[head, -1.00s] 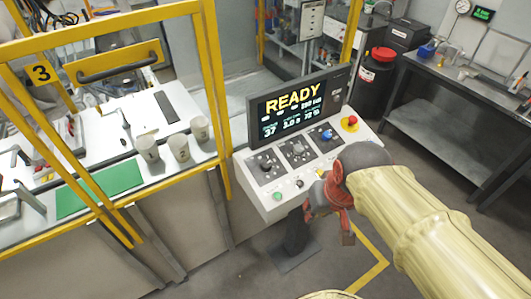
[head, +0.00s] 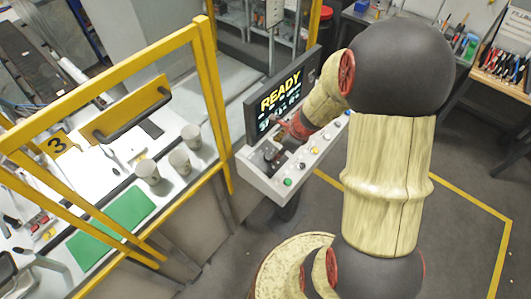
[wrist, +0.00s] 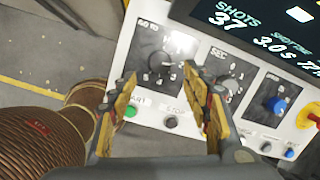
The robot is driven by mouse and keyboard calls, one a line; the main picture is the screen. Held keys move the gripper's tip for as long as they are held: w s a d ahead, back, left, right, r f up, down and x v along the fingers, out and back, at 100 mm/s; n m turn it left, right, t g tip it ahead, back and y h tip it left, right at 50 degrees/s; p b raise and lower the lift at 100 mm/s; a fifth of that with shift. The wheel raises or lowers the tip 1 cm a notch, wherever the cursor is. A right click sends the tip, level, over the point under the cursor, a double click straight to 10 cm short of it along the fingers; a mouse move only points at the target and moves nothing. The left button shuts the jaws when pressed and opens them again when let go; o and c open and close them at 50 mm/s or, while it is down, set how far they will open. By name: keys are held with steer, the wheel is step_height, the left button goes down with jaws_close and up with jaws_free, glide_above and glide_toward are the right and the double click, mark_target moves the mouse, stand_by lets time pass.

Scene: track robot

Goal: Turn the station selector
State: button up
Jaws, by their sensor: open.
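The control panel (head: 252,170) is a white sloped console with a dark screen (head: 280,98) reading READY. In the wrist view it carries a black left knob (wrist: 160,66), a black middle knob (wrist: 229,88) and a blue right knob (wrist: 273,104). In the head view my arm partly hides the panel and the gripper.
A red button with a yellow collar (wrist: 309,116) is at the right. A yellow guard frame (head: 212,110) stands left of the panel. Open floor (head: 470,215) lies to the right.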

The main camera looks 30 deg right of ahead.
mark_target(269, 155)
steer(key=shift+b+x, duration=0.85)
steer(key=shift+x, duration=3.1)
steer(key=shift+a, duration=0.1)
steer(key=shift+c, duration=1.4)
steer(key=c, duration=0.9)
